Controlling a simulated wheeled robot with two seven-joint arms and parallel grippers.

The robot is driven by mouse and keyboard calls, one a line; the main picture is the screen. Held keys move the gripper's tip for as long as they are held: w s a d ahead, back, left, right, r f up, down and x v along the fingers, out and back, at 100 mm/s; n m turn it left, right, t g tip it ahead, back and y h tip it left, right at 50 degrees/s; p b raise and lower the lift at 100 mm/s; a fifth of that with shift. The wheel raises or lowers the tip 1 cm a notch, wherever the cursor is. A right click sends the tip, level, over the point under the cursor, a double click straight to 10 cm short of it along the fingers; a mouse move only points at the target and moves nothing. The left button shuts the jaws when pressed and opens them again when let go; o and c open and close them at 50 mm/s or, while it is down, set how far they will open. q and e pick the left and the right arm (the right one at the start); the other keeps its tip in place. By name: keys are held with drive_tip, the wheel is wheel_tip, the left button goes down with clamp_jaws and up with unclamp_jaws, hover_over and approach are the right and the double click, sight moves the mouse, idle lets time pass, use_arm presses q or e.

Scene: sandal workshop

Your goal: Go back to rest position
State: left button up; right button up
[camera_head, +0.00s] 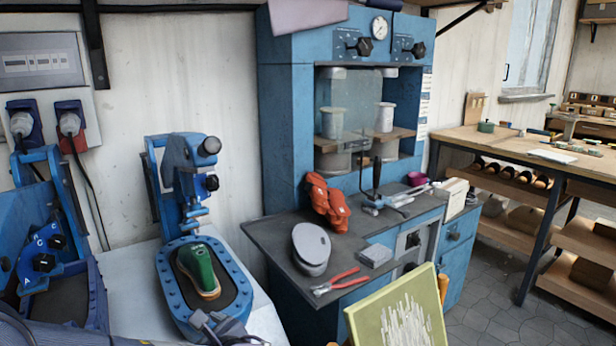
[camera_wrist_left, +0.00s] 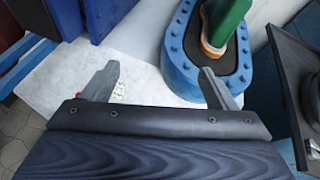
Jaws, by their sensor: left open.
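My left gripper (camera_head: 229,330) is at the bottom of the head view, just in front of the blue press bed (camera_head: 170,285). In the left wrist view its two fingers (camera_wrist_left: 158,76) are spread wide with nothing between them. A green shoe form with a tan sole (camera_head: 199,270) sits on the dark pad of the press bed. In the left wrist view the green form (camera_wrist_left: 224,22) and the blue bed (camera_wrist_left: 180,72) are ahead on the right, close to the right finger. My right gripper is in neither view.
A white bench (camera_wrist_left: 62,88) lies under the gripper. A yellow-green board (camera_head: 400,308) leans in front. A wooden table (camera_head: 490,140) stands at far right.

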use_arm(q)
drive_tip(key=s+a+r+n+g+h+p, duration=0.1)
drive_tip(key=s+a+n+g+h+p, duration=0.2)
drive_tip(key=s+n, duration=0.35)
drive_tip(key=s+a+n+g+h+p, duration=0.1)
drive_tip(key=s+a+n+g, duration=0.35)
drive_tip(key=s, duration=0.25)
drive_tip(key=s+d+r+n+t+h+p, duration=0.3)
drive_tip(key=s+d+r+n+h+p, duration=0.2)
drive_tip(key=n, duration=1)
drive_tip(key=s+d+r+h, duration=0.2)
drive_tip(key=s+h, duration=0.2)
drive_tip(key=shift+s+d+n+t+h+p, duration=0.2)
drive_tip(key=shift+d+n+t+h+p, duration=0.05)
drive_tip(key=shift+n+t+h+p, duration=0.1)
drive_tip(key=shift+c, duration=0.4)
